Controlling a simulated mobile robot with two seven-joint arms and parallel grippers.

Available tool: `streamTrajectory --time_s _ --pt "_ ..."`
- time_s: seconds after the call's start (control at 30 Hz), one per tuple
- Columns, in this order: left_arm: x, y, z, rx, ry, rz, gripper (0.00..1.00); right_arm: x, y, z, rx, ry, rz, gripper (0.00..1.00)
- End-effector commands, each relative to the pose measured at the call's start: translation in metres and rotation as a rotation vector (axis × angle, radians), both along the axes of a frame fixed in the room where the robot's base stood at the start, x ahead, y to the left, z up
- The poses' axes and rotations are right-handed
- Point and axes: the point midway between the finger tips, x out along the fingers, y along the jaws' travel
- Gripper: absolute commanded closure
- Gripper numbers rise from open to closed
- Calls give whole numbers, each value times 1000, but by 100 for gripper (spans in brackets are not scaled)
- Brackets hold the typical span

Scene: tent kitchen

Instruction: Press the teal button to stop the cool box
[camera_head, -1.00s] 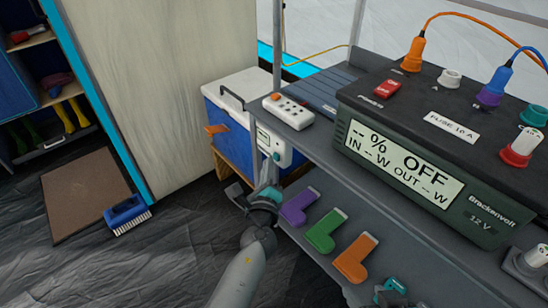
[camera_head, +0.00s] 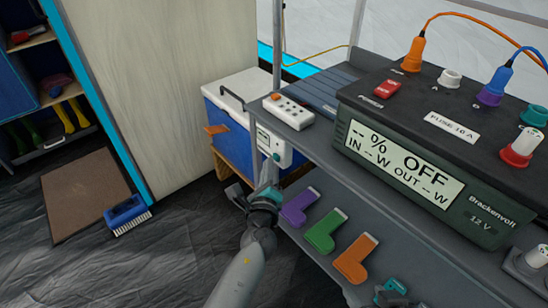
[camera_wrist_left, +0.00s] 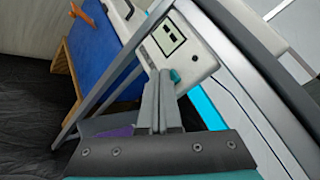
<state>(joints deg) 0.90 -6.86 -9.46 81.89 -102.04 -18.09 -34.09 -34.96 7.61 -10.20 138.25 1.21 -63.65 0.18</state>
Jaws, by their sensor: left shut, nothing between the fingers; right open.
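The cool box (camera_head: 228,118) is blue with a white lid and stands beyond the shelf rack. A white control unit with a small display (camera_head: 270,143) is at its right side. The teal button (camera_head: 276,156) is low on that unit; it also shows in the left wrist view (camera_wrist_left: 175,75). My left gripper (camera_head: 269,170) is shut and empty, with its tips right by the button. In the left wrist view the fingertips (camera_wrist_left: 160,75) appear just left of the button; I cannot tell whether they touch it. My right gripper (camera_head: 392,290) is open at the bottom edge, partly cut off.
A grey rack shelf (camera_head: 312,143) carries a dark power station (camera_head: 440,135) and a white switch box (camera_head: 288,111). A blue brush (camera_head: 127,214) and a mat lie on the floor at left.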

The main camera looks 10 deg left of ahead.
Motion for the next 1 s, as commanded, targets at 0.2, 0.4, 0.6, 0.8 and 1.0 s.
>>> streamTrajectory --time_s 0.2,0.4,0.6,0.8,1.0 --pt "-4 3 0 0 1 1 100 0 0 1 1 1 1 36" --pt "-19 15 0 2 2 0 100 0 0 5 1 1 1 36" --pt "-35 28 0 2 2 0 100 0 0 6 1 1 1 36" --pt "-46 36 0 0 0 0 100 0 0 7 1 1 1 36" --pt "-47 37 0 -1 0 0 100 0 0 7 1 1 1 36"
